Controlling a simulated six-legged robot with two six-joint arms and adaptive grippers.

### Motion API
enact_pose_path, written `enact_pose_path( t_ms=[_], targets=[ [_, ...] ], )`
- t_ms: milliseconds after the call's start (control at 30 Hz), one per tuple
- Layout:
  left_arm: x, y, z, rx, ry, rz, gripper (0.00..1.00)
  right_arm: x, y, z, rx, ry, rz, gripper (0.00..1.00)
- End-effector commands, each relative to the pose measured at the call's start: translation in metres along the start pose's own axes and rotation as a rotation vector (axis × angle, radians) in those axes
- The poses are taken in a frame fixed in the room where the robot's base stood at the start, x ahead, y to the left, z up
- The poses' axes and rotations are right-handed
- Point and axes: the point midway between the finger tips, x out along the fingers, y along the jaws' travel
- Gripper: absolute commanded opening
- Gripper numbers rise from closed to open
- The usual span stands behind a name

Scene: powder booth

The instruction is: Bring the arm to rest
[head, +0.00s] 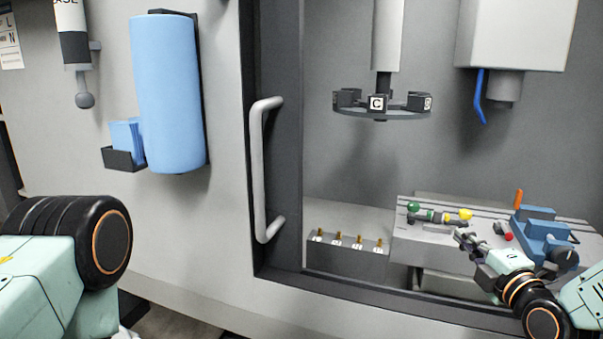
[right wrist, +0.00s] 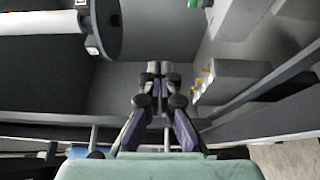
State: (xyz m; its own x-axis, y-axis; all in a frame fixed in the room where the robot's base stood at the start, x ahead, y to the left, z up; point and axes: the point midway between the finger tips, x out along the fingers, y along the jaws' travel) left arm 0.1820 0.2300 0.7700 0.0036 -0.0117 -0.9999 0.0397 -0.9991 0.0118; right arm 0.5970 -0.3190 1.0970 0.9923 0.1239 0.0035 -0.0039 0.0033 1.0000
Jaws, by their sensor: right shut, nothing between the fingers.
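My right arm (head: 541,312) comes in from the lower right in the head view and reaches through the booth opening. My right gripper (head: 461,236) is shut and empty, above the front of the grey slotted table (head: 408,232). In the right wrist view the gripper (right wrist: 153,70) points into the booth, its fingertips together with nothing between them. At the lower left of the head view my left arm (head: 62,250) shows only in part. Its gripper is out of the frame.
A blue vise (head: 545,238) stands close to the right gripper. Rods with green and yellow ends (head: 438,214) lie on the table. A block with several brass-topped pieces (head: 345,258) sits left of it. A round tool carousel (head: 382,108) hangs above. A door handle (head: 257,170) stands at the left.

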Motion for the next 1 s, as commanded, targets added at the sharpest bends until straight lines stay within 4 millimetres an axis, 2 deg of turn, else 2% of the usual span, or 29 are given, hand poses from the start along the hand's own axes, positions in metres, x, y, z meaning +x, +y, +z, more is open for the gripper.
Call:
enact_pose_path(
  t_ms=[267,533,667,767,867,1000],
  targets=[
    [0.000,0.000,0.000,0.001,0.001,0.000,0.58,0.002,-0.009,0.003,0.238,-0.012,-0.041,0.00],
    [0.000,0.000,0.000,0.001,0.001,0.000,0.58,-0.010,-0.040,-0.003,0.617,-0.082,-0.156,0.00],
    [0.006,0.000,0.000,0.000,0.001,0.000,0.58,-0.029,-0.084,-0.020,0.892,-0.167,-0.285,0.00],
    [0.014,0.000,0.000,0.000,0.001,0.000,0.58,-0.054,-0.133,-0.039,1.109,-0.277,-0.412,0.00],
    [0.023,0.000,0.000,0.000,0.001,0.000,0.58,-0.089,-0.186,-0.060,1.299,-0.427,-0.538,0.00],
    [0.037,0.000,0.000,0.000,0.001,0.000,0.58,-0.149,-0.254,-0.086,1.481,-0.669,-0.685,0.00]
  ],
)
